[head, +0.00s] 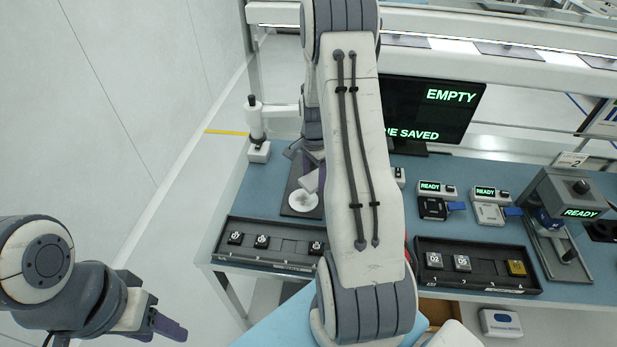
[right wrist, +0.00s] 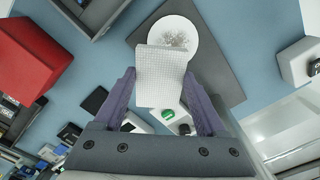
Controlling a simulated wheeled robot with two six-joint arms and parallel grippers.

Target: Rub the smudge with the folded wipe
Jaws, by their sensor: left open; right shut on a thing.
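The folded wipe (right wrist: 160,78) is a white textured pad held between the purple fingers of my right gripper (right wrist: 160,90). The smudge (right wrist: 176,40) is a grey-brown speckled patch on a round white disc (right wrist: 188,22). In the right wrist view the wipe's far edge overlaps the disc just below the smudge; I cannot tell whether they touch. My left gripper (head: 168,322) is open and empty, off the bench at lower left.
The disc lies on a dark mat (right wrist: 225,78) on the blue bench (head: 450,222). Black trays with small blocks (head: 265,254) (head: 425,280) line the front edge. A red box (right wrist: 28,62) stands near the right gripper. A monitor (head: 430,108) stands behind.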

